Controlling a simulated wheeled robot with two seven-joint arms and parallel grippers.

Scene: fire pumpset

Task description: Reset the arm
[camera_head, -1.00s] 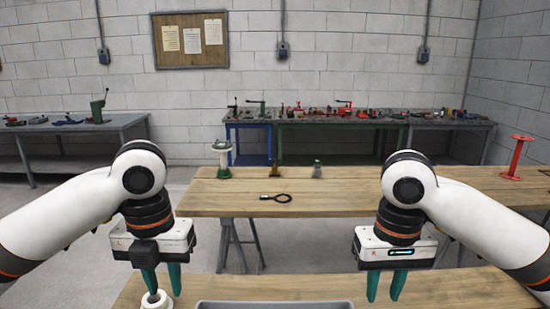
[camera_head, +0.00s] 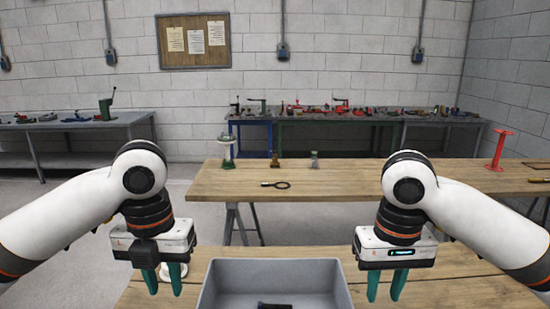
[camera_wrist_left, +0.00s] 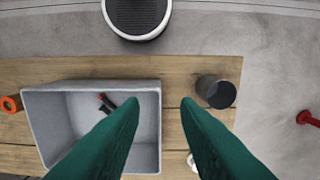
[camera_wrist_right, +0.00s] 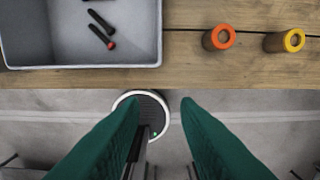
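My left gripper (camera_head: 164,282) is open and empty over the near wooden table, its teal fingers pointing down. My right gripper (camera_head: 385,288) is open and empty over the same table, to the right of the grey bin. The left wrist view shows a clear gap between the left fingers (camera_wrist_left: 160,110). The right wrist view shows a gap between the right fingers (camera_wrist_right: 162,110). Both arms are bent in a near mirror pose.
A grey bin (camera_head: 209,295) stands between the grippers and holds dark tools (camera_wrist_right: 101,37). A dark cup (camera_wrist_left: 216,92) stands near the left gripper. An orange-topped roll (camera_wrist_right: 219,38) and a yellow-topped roll (camera_wrist_right: 284,42) stand right of the bin. A farther wooden table (camera_head: 330,180) is ahead.

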